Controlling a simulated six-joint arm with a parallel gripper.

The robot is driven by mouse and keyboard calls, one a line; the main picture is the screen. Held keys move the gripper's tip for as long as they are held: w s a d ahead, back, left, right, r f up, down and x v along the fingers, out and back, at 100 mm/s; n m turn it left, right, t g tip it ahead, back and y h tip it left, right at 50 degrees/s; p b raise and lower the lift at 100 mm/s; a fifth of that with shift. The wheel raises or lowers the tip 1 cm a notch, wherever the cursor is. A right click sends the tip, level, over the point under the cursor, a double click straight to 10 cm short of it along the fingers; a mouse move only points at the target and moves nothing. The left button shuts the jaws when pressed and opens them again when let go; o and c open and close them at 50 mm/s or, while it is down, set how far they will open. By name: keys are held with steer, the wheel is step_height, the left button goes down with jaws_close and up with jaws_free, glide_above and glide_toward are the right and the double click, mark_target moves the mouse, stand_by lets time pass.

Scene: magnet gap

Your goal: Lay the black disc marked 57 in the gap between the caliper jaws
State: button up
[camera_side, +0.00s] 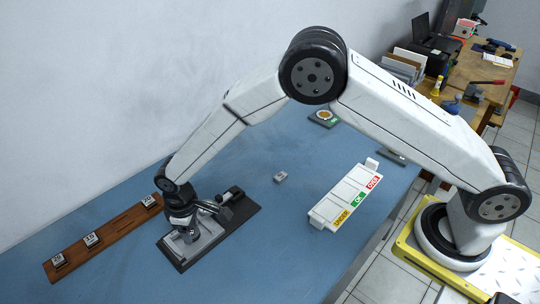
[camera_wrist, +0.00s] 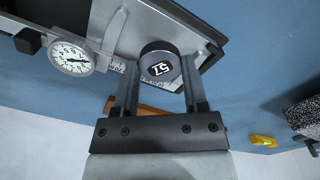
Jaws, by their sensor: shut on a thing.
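The black disc marked 57 (camera_wrist: 160,66) is between the two fingers of my gripper (camera_wrist: 159,82) in the wrist view, its number face toward the camera. My gripper is shut on it. The caliper (camera_wrist: 115,30) with its round white dial (camera_wrist: 72,58) lies beyond and to the left of the disc in that view. In the side view my gripper (camera_side: 184,226) is low over the caliper (camera_side: 205,236) on its dark base plate (camera_side: 180,262). The gripper and wrist hide the disc and much of the jaws there. I cannot tell whether the disc touches the caliper.
A brown wooden rack (camera_side: 118,228) with small numbered blocks lies to the left. A small grey block (camera_side: 280,177) is on the blue table (camera_side: 300,262). A white board (camera_side: 345,197) marked UNDER, OK and OVER stands right of the caliper. The wall runs behind.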

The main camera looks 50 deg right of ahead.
steer(key=shift+f, duration=0.9)
steer(key=shift+f, duration=0.25)
stand_by(0.8)
steer(key=o, duration=1.3)
steer(key=shift+c, duration=0.2)
steer(key=c, duration=0.5)
steer(key=shift+r, duration=0.1)
steer(key=shift+r, duration=2.15)
